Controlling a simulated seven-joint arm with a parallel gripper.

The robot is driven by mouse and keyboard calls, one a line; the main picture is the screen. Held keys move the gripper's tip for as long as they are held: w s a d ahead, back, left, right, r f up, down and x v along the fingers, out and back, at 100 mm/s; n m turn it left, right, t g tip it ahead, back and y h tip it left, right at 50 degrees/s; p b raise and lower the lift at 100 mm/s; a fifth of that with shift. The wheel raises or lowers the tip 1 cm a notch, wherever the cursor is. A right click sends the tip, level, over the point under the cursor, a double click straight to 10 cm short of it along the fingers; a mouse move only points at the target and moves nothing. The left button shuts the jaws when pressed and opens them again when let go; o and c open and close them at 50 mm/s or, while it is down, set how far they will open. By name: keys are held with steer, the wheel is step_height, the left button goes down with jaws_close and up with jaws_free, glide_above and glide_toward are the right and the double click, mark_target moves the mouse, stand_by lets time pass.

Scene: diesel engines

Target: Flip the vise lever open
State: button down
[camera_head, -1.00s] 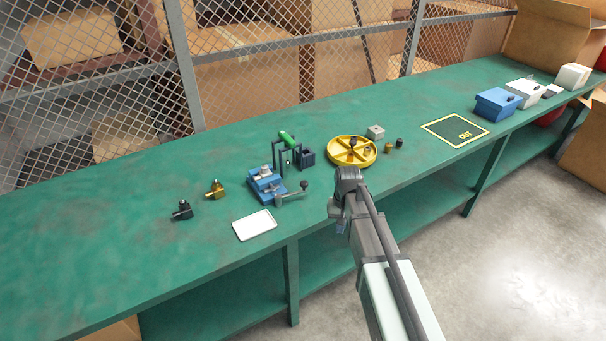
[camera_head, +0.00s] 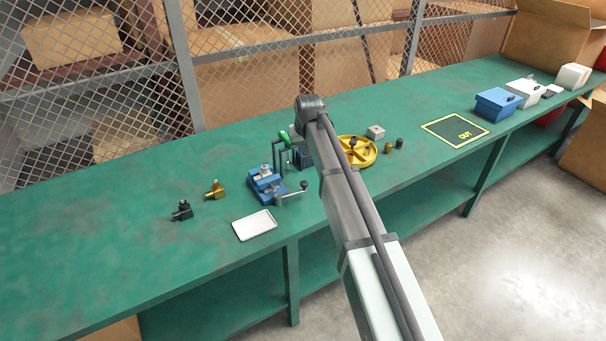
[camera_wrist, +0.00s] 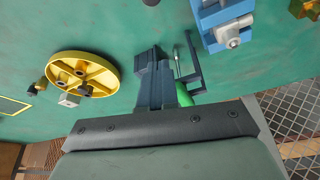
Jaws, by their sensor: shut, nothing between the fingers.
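The blue vise (camera_head: 265,187) sits on the green bench, left of my arm in the head view. Its grey lever (camera_head: 290,194) reaches out to the right from the vise's front and ends in a dark knob (camera_head: 303,185). Part of the vise (camera_wrist: 225,22) shows at the top of the wrist view; the lever cannot be made out there. My gripper (camera_head: 299,130) is behind and to the right of the vise in the head view, above the bench and apart from the lever. It is shut and empty; its fingertips are mostly hidden.
A dark stand with a green handle (camera_head: 285,137) and a dark blue block (camera_wrist: 149,65) are close to my gripper. A yellow divided wheel (camera_wrist: 83,75) lies beside them. A white tray (camera_head: 254,225) lies in front of the vise, with two small fittings to its left.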

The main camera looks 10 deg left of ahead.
steer(key=shift+f, duration=0.15)
steer(key=f, duration=0.9)
steer(key=shift+w+a+f, duration=0.15)
steer(key=shift+w+f, duration=0.15)
steer(key=shift+w, duration=0.1)
steer(key=shift+s+d+f, duration=0.15)
steer(key=shift+s+d, duration=0.15)
steer(key=shift+s, duration=0.3)
steer(key=shift+s+d, duration=0.1)
steer(key=shift+s, duration=0.05)
